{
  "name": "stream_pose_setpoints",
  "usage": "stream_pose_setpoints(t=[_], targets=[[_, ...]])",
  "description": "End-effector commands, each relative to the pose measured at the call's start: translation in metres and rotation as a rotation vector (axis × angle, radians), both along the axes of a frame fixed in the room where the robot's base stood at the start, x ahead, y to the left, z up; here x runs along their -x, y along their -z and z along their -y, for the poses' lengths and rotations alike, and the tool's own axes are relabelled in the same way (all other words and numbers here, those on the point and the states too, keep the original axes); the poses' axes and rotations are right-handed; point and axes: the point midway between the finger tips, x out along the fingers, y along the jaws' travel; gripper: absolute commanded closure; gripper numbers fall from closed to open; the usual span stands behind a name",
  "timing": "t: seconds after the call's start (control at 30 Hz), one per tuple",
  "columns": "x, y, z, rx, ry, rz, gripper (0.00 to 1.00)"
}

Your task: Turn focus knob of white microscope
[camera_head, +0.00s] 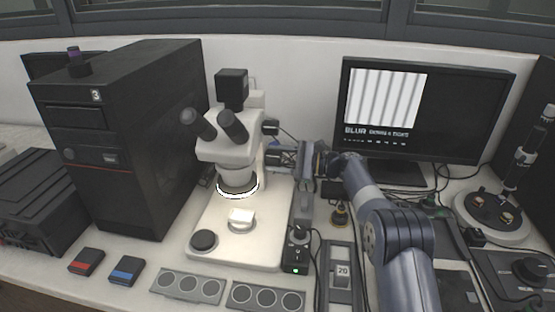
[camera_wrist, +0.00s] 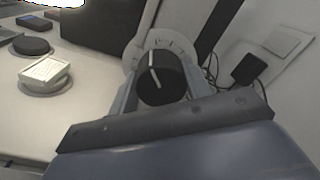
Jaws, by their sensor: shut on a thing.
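The white microscope (camera_head: 228,150) stands on its pale base at the centre of the head view, with a lit ring under its head. The focus knob (camera_wrist: 161,84) is black with a white line on its face and sits in front of a white graduated dial (camera_wrist: 152,42) in the wrist view. My gripper (camera_wrist: 160,88) has one finger on each side of the knob and is shut on it. In the head view my gripper (camera_head: 283,158) reaches the right side of the microscope column, and the knob is not clearly visible there.
The monitor (camera_head: 385,108) at the back right shows stripes and the word BLUR. A black tower (camera_head: 130,140) stands left of the microscope. A pale sample block (camera_head: 241,217) sits on the stage.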

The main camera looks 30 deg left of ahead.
Motion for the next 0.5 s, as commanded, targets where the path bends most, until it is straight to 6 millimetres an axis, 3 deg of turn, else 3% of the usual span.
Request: stream_pose_setpoints(t=[0.5], targets=[[0.0001, 0.004, 0.0001, -0.04, -0.001, 0.126, 0.77]])
